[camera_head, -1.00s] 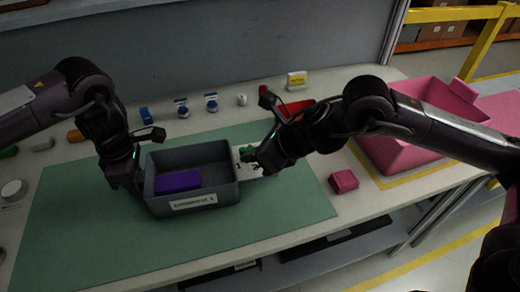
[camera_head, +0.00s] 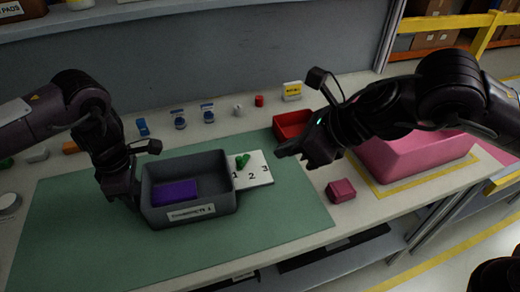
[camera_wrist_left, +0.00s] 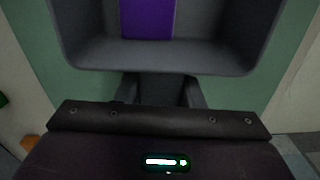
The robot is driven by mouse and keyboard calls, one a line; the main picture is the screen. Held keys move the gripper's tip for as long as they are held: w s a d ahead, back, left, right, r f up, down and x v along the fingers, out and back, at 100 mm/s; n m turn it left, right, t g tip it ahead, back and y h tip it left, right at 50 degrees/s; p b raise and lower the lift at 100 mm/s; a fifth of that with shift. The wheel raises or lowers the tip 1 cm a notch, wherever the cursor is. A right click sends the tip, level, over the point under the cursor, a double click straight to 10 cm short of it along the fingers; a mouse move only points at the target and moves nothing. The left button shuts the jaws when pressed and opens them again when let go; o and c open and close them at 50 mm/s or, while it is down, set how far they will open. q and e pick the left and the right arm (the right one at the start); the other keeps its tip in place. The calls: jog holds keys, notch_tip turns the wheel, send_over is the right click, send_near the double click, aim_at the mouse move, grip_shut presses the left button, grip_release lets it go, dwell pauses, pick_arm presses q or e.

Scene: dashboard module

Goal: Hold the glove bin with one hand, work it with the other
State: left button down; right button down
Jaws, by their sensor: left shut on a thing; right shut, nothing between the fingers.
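A grey open bin (camera_head: 190,213) stands on the green mat (camera_head: 70,235), with a white label on its front wall. A purple block (camera_head: 175,192) lies inside it. My left gripper (camera_head: 134,196) is shut on the bin's left wall; the fingers are partly hidden in the head view. In the left wrist view the bin's wall (camera_wrist_left: 165,60) meets the fingers (camera_wrist_left: 160,90). My right gripper (camera_head: 292,149) is shut and empty, above the table, right of the bin and apart from it.
A white card (camera_head: 258,170) numbered 1, 2, 3 lies right of the bin with a green piece (camera_head: 242,160) on it. A red tray (camera_head: 290,126), pink block (camera_head: 341,190) and large pink bin (camera_head: 415,155) stand further right. Small items line the back. The front mat is clear.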

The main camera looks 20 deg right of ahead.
pick_arm(q)
jog(key=shift+s+f, duration=0.15)
jog(key=shift+f, duration=0.05)
jog(key=c, duration=0.9)
grip_release()
jog(key=shift+c, duration=0.2)
jog(key=shift+o, duration=0.3)
